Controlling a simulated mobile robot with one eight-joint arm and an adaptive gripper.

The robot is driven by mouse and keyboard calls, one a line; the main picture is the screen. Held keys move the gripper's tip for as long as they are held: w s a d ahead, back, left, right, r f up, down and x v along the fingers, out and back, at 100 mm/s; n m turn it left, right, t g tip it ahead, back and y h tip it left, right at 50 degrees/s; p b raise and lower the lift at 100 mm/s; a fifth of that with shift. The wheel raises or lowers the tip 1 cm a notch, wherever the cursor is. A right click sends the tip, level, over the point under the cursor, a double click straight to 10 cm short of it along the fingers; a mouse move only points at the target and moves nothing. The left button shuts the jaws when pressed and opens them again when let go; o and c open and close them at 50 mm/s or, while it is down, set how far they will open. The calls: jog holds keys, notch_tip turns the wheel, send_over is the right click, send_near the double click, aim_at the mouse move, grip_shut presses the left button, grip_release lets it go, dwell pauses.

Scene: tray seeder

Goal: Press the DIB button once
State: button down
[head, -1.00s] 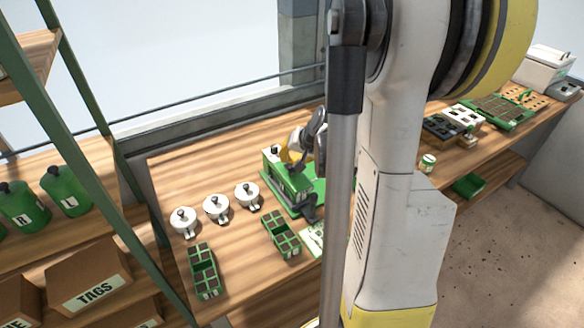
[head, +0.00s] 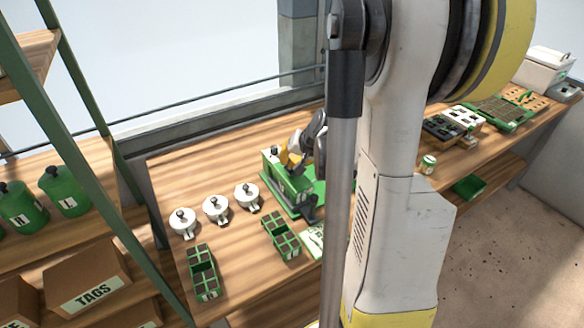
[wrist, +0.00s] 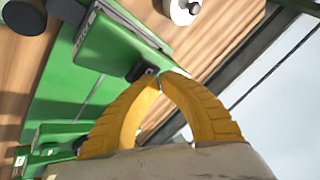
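The green seeder machine (head: 288,185) stands on the wooden bench, on a green base. In the wrist view its green housing (wrist: 115,45) fills the upper left. My gripper (wrist: 160,76) has its two yellow fingers curved together with the tips meeting, and nothing shows between them. The tips appear close to a small black part (wrist: 141,69) at the end of the housing; I cannot tell whether they touch. In the head view my gripper (head: 289,157) is at the top of the machine. No DIB label is readable, so I cannot pick out the button.
Three white lidded pots (head: 215,208) stand left of the machine. Two green cell trays, one at the left (head: 203,285), lie in front. A green-and-white card (head: 313,240) lies near the front edge. My arm hides part of the bench. More trays (head: 500,112) stand far right.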

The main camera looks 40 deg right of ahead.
aim_at(288, 167)
jog(key=shift+f+b, duration=0.35)
jog(key=shift+f, duration=0.05)
jog(key=shift+r, duration=0.15)
dwell(0.5)
jog(key=shift+r+p, duration=0.95)
jog(key=shift+r, duration=0.15)
jog(key=shift+r+p, duration=1.9)
jog(key=shift+r, duration=0.6)
jog(key=shift+a, duration=0.1)
